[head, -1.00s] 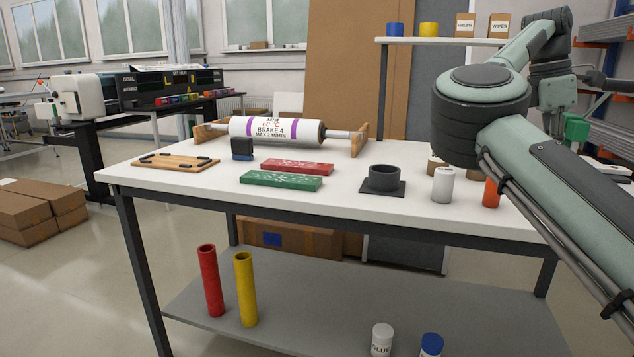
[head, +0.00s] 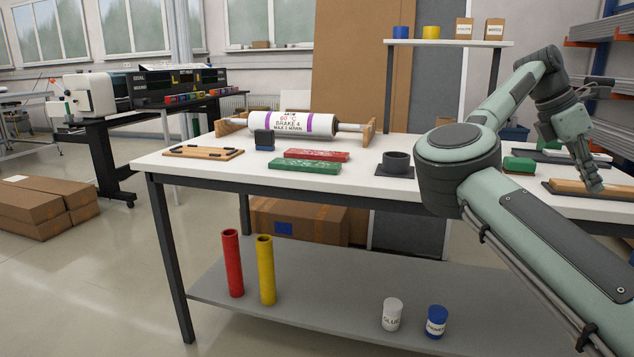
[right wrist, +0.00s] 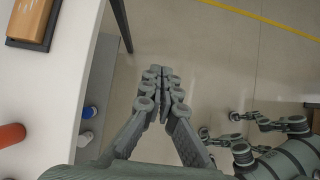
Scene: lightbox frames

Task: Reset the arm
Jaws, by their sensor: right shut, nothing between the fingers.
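My right gripper (head: 598,188) shows at the right of the head view, at the end of my bent arm, pointing down. In the right wrist view its fingers (right wrist: 165,72) are together and empty. There the fingers are over the floor, beside the edge of the white table (right wrist: 60,90). In the head view it overlaps the right part of the white table (head: 205,177), near a wood-topped dark block (head: 570,187). My left gripper is not in view.
On the table are a labelled roller (head: 290,124), a wooden board (head: 203,152), a red block (head: 318,155), a green block (head: 305,166) and a dark round holder (head: 397,160). Red (head: 232,265) and yellow (head: 266,270) tubes stand on the lower shelf. Open floor lies left.

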